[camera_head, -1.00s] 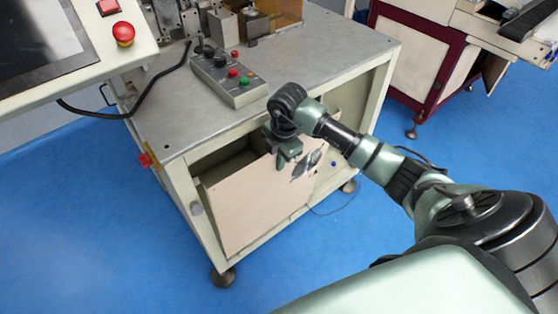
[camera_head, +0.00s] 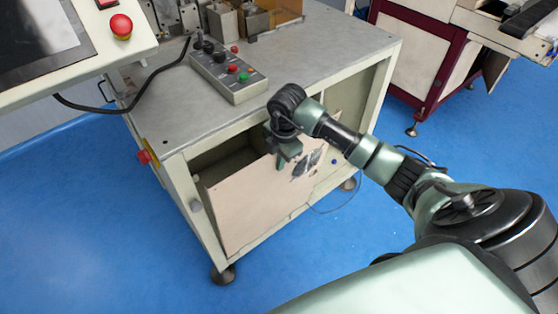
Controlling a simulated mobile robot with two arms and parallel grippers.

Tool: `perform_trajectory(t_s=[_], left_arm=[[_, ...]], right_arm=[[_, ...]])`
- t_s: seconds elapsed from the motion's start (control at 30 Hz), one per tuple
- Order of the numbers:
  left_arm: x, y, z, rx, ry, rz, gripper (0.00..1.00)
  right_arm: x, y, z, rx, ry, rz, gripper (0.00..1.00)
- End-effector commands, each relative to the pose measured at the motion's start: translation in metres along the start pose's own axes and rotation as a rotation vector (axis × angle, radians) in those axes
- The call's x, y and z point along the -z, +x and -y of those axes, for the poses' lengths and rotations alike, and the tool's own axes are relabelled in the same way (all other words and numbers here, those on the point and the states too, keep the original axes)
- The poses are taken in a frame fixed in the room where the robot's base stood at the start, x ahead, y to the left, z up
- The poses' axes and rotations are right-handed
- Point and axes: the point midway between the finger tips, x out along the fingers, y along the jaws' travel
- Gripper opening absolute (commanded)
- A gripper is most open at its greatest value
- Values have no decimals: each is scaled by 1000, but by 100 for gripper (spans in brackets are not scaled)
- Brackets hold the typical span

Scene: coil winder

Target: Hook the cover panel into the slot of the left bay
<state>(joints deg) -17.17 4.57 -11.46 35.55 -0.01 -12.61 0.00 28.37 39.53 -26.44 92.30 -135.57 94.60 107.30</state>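The cover panel (camera_head: 250,205) is a flat beige sheet standing upright at the open front of the machine cabinet. It covers the lower part of the left bay (camera_head: 218,162), whose dark inside shows above the panel's top edge. My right gripper (camera_head: 282,162) points down at the panel's upper edge, right of its middle. One finger shows in front of the panel and the gripper looks shut on that edge; the other finger is hidden. The slot and the panel's lower-edge fit cannot be made out. My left gripper is not in view.
A control box (camera_head: 230,75) with buttons and a cable sits on the grey cabinet top (camera_head: 180,115). A tilted screen panel (camera_head: 60,45) is at upper left. A maroon-framed machine (camera_head: 425,60) stands at right. The blue floor (camera_head: 90,230) is clear in front.

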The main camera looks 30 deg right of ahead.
Motion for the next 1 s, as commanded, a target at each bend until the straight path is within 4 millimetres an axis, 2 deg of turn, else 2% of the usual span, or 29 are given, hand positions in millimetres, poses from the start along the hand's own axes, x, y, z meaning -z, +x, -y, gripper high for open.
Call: perform_trajectory(t_s=[1.0], left_arm=[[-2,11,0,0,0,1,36]], right_arm=[[0,14,0,-7,1,0,0]])
